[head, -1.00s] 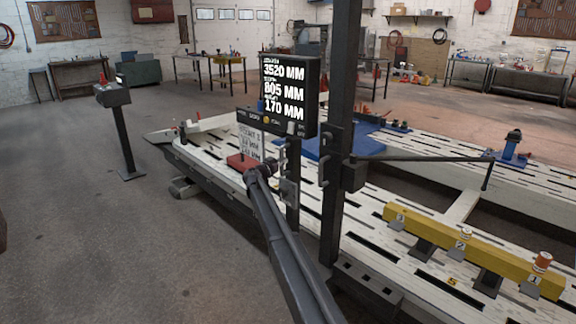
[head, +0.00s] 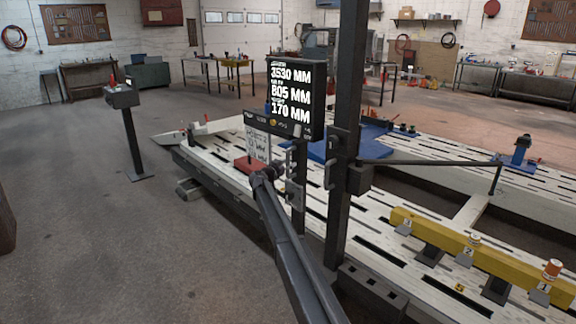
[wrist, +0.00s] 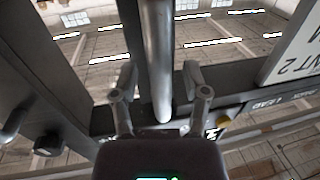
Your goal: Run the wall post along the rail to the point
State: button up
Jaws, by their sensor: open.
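The dark wall post (head: 345,120) stands upright at the near side of the bench. A thin side arm (head: 430,161) reaches right from it and ends in a downward tip (head: 494,182) above the bench. The yellow beam (head: 490,260) carries numbered points 3, 2 and 1. The display (head: 292,95) reads 3530, 805 and 170 mm. My gripper (head: 273,170) is beside the lower display bracket. In the wrist view my gripper (wrist: 160,93) is open, its fingers either side of a grey upright bar (wrist: 158,60); contact cannot be told. The rail is hard to make out.
A card (head: 257,145) on a red base stands left of the post. A blue plate (head: 345,148) and a blue clamp (head: 521,155) are on the slotted bench (head: 210,155). A pedestal (head: 130,130) stands left.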

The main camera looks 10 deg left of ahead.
jog(key=v, duration=1.2)
dwell(0.4)
jog(key=s+d+f+g, duration=0.35)
jog(key=s+d, duration=0.25)
jog(key=d, duration=0.6)
jog(key=s+d+f+g, duration=0.3)
jog(key=s+d+f, duration=0.25)
jog(key=d, duration=0.65)
jog(key=s+d+f+g, duration=0.35)
jog(key=s+d, duration=0.35)
jog(key=d, duration=0.5)
jog(key=s+d+f+n+g+y, duration=0.2)
jog(key=s+d+y, duration=0.15)
jog(key=s, duration=0.65)
jog(key=s+d+f+n+g+y, duration=0.15)
jog(key=s+d, duration=0.25)
jog(key=s, duration=0.5)
jog(key=s+d+f+n+g+y, duration=0.2)
jog(key=s+d+f+g+y, duration=0.1)
jog(key=s, duration=0.7)
notch_tip(320, 180, up, 21)
jog(key=p, duration=2)
jog(key=shift+w+f, duration=0.2)
jog(key=shift+w, duration=0.15)
